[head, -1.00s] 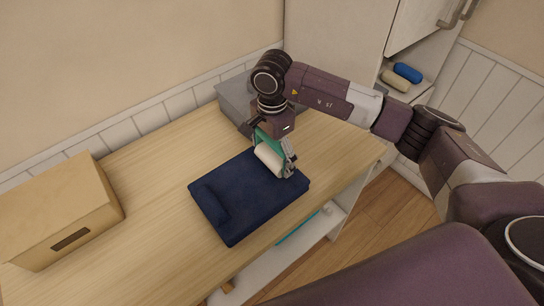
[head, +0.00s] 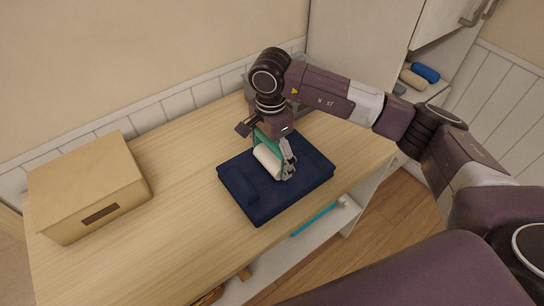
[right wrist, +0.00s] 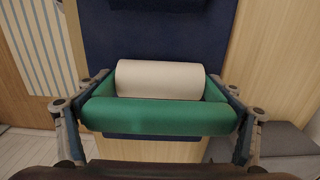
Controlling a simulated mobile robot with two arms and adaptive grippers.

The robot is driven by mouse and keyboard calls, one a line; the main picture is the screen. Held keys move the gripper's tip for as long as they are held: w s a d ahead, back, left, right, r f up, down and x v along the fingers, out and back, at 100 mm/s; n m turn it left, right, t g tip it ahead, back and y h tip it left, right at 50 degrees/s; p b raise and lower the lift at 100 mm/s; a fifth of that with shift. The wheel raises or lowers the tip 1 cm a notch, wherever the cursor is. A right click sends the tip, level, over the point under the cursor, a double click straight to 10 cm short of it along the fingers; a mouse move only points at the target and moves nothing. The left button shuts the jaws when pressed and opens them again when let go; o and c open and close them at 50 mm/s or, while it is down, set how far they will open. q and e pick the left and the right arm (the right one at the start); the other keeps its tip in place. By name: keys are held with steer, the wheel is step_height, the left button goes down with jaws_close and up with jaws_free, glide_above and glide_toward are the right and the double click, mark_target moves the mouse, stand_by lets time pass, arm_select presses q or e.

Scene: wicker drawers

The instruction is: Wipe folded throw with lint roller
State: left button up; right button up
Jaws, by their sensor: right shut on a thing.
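The folded throw (head: 305,172) is dark blue and lies flat on the wooden tabletop, with a raised fold at its left end. It also fills the upper middle of the right wrist view (right wrist: 150,40). The lint roller (head: 267,162) has a white cylinder and a green frame. My right gripper (head: 271,154) is shut on the lint roller's green part, which spans between its fingers in the right wrist view (right wrist: 158,117). The white cylinder is over the middle of the throw; whether it touches the cloth I cannot tell. My left gripper is not in view.
A tan box (head: 85,185) stands on the table (head: 185,160) at the left. A grey box is mostly hidden behind my right arm. A blue roll (head: 425,73) and a beige roll (head: 412,79) lie in the cabinet. A cyan item (head: 313,220) is on the lower shelf.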

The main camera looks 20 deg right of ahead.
mark_target(268, 141)
steer(key=shift+s+a, duration=0.1)
steer(key=shift+a, duration=0.3)
steer(key=r, duration=0.2)
steer(key=shift+a+r+p, duration=0.3)
steer(key=shift+a+p, duration=0.1)
steer(key=shift+d+r+p, duration=0.2)
steer(key=shift+r+p, duration=0.1)
steer(key=shift+r, duration=0.3)
steer(key=shift+d+r+p, duration=0.15)
steer(key=shift+r+p, duration=0.15)
steer(key=shift+r, duration=0.4)
steer(key=shift+r+p, duration=0.55)
steer(key=shift+r, duration=0.8)
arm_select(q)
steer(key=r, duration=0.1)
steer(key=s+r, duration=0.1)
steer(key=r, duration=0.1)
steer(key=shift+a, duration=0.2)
arm_select(e)
steer(key=shift+r, duration=0.1)
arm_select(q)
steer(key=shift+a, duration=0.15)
